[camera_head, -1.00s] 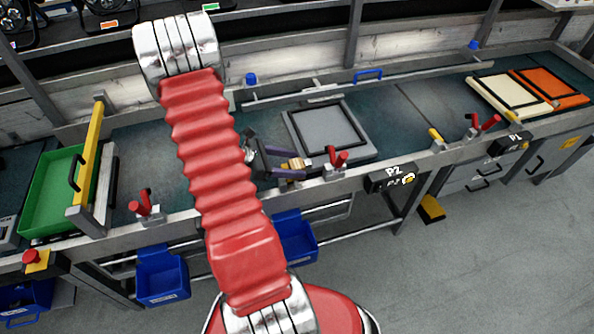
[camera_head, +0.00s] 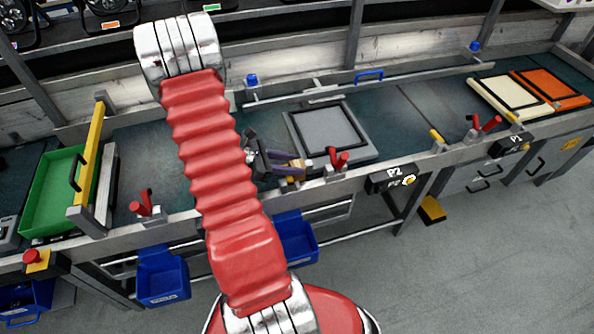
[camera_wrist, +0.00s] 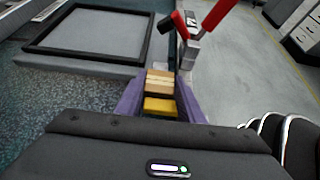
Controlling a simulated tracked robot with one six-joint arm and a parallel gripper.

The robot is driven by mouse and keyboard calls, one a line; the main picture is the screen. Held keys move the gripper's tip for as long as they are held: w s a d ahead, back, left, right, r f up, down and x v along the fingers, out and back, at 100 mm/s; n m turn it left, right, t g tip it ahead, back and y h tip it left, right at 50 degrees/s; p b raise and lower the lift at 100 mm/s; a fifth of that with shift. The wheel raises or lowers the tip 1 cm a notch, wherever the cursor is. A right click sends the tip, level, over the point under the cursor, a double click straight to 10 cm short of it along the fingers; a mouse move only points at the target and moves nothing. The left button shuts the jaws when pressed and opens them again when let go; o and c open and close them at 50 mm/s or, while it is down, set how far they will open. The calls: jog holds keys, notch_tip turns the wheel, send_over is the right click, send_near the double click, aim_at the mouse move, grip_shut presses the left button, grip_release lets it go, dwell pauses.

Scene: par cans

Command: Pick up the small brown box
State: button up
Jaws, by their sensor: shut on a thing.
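The small brown box (camera_wrist: 160,81) is between the two purple fingers of my gripper (camera_wrist: 160,105) in the wrist view. Its tan face has a paler stripe, and a yellow face (camera_wrist: 159,106) lies nearer my palm; I cannot tell whether this belongs to the same box. In the head view my gripper (camera_head: 296,168) is over the workbench, in front of the grey square plate, with tan and brown patches at its fingertips. My gripper is shut on the box. The fingers hide its sides, and I cannot tell whether it touches the bench.
A red-handled clamp (camera_head: 337,160) stands close to the right of my fingertips; it also shows in the wrist view (camera_wrist: 187,40). The black-framed grey plate (camera_head: 330,128) lies behind. A green tray (camera_head: 50,190) is at the left. The bench between is mostly clear.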

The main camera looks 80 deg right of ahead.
notch_tip(320, 180, up, 18)
dwell(0.9)
dwell(0.4)
